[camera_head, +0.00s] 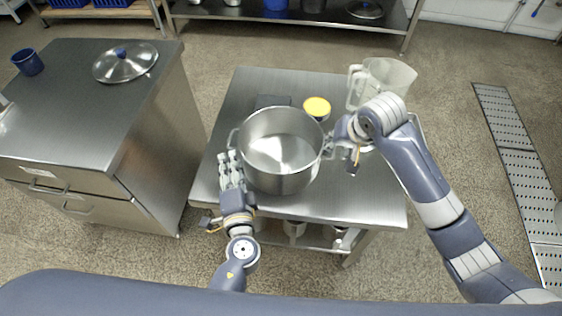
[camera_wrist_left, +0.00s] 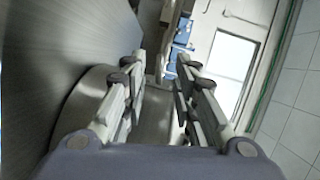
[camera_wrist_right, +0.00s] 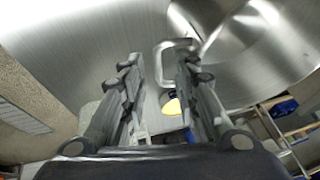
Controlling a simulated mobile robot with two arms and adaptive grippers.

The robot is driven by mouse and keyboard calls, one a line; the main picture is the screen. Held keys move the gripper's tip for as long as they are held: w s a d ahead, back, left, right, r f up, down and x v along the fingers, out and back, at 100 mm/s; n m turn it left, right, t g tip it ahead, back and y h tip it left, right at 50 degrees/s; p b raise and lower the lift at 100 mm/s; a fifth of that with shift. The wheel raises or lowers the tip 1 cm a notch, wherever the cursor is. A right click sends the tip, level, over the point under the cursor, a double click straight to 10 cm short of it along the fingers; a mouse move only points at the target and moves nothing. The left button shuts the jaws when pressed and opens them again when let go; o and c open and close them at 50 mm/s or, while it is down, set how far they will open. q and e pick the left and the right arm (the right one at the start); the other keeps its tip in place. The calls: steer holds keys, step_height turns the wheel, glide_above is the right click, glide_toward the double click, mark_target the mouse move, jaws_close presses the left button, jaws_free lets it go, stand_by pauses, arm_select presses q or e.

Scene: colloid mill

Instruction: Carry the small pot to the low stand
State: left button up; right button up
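The pot (camera_head: 281,150) is a wide, open steel pot standing upright and empty on a steel table (camera_head: 375,205). My left gripper (camera_head: 229,166) is open at the pot's left side, just in front of its left handle (camera_head: 232,138). The left wrist view shows a gap between its fingers (camera_wrist_left: 162,70). My right gripper (camera_head: 338,143) is at the pot's right side. In the right wrist view its fingers (camera_wrist_right: 158,75) are apart, with the pot's handle loop (camera_wrist_right: 165,45) at their tips. Contact is unclear. I cannot identify the low stand for certain.
A clear jug (camera_head: 385,78) stands behind my right gripper. A yellow-topped round item (camera_head: 317,107) and a dark block (camera_head: 272,101) sit behind the pot. Floor is open between the furniture.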

steer(key=v, duration=0.8)
steer(key=shift+d+f, duration=0.1)
steer(key=shift+f, duration=0.05)
